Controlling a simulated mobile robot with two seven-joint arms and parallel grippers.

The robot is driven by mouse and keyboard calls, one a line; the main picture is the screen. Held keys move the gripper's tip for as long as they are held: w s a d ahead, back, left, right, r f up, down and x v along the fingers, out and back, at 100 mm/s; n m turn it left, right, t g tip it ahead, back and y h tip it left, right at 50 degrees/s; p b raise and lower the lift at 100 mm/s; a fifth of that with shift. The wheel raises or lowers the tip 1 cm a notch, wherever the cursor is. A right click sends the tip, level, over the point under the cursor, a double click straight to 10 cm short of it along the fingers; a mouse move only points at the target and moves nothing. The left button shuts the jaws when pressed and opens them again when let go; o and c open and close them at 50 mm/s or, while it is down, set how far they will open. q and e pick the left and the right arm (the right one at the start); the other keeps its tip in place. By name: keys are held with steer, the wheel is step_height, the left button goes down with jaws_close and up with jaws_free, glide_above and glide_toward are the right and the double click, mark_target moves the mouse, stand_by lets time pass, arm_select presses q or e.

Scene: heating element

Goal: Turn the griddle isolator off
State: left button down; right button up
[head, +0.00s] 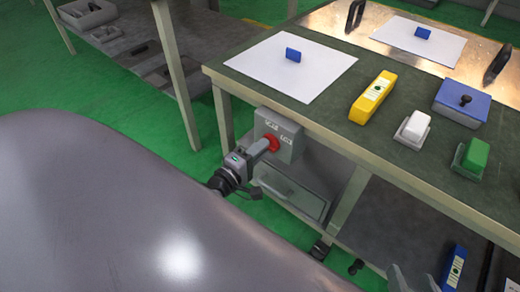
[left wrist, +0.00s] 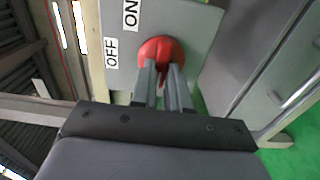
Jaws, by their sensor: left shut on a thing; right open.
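The griddle isolator is a grey box (head: 283,128) on the side of the workbench, with a red rotary knob (head: 271,143) on its face. In the left wrist view the red knob (left wrist: 158,48) sits beside an OFF label (left wrist: 112,53) and below an ON label (left wrist: 130,13). My left gripper (head: 262,148) is shut on the knob, with one finger on each side of its grip bar; it fills the lower left wrist view (left wrist: 165,85). The fingers partly hide the bar, so I cannot tell which label it points to. My right gripper (head: 413,280) shows only its fingertips at the bottom edge, apart and empty.
The workbench top (head: 330,118) holds a white sheet (head: 300,75), a yellow box (head: 373,97), a white block (head: 413,127), a green block (head: 475,156) and a blue box (head: 462,102). Green floor is open at left.

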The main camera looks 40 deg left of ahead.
stand_by(0.5)
arm_select(q)
steer(key=c, duration=1.1)
jaws_free()
steer(key=shift+s+a+p, duration=0.15)
steer(key=shift+s+p, duration=0.25)
steer(key=shift+s, duration=1.4)
steer(key=shift+s+a+p, duration=0.1)
steer(key=shift+s+p, duration=0.3)
steer(key=shift+s, duration=1.4)
arm_select(e)
steer(key=shift+s+d+r+h, duration=0.1)
steer(key=shift+s+d+h, duration=0.1)
steer(key=shift+d, duration=0.2)
steer(key=shift+s+d+h, duration=0.1)
steer(key=shift+d+h, duration=0.1)
steer(key=shift+d, duration=0.15)
steer(key=shift+a, duration=0.1)
